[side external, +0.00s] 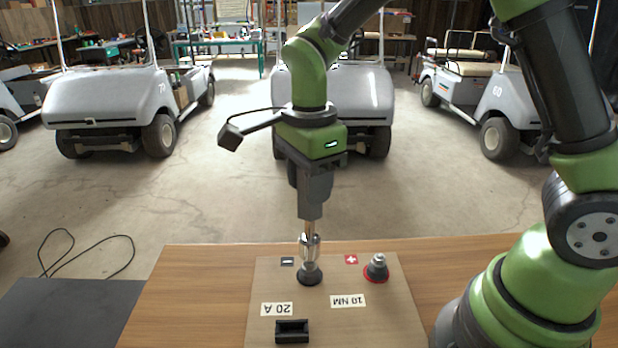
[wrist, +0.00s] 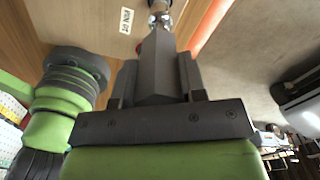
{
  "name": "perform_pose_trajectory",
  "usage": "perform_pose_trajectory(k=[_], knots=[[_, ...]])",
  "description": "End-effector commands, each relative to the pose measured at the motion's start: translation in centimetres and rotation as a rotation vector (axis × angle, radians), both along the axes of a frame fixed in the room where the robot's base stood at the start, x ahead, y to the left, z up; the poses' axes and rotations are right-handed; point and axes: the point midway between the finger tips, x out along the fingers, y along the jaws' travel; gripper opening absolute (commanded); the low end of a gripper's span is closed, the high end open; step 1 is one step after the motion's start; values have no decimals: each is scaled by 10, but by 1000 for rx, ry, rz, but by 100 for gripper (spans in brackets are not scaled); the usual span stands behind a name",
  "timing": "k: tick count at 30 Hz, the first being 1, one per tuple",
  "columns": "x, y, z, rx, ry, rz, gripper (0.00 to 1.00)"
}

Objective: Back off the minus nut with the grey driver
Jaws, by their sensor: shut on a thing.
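My gripper (side external: 316,168) is shut on the grey driver (side external: 315,198), which points down, close to upright. The driver also shows between the jaws in the wrist view (wrist: 157,65). Its silver shaft and socket end (side external: 310,243) stand over the minus post, whose black base (side external: 310,276) sits on the tan board (side external: 385,318) beside the black minus label (side external: 287,261). The minus nut is hidden or merges with the bright metal there; I cannot tell whether the socket is fully around it.
The plus post (side external: 377,264) with a red ring stands to the right, by the red plus label (side external: 351,259). A black open holder (side external: 292,331) lies at the board's front, below the "20 A" label (side external: 277,309). Bare wooden table (side external: 190,300) surrounds the board.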

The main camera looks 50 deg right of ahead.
Motion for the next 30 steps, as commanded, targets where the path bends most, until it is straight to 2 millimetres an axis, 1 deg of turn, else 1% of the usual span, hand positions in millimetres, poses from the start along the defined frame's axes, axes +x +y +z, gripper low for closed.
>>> perform_pose_trajectory(k=[12,30], knots=[[0,0,0,0,0,0,0],[0,0,-18,0,1,0,0]])
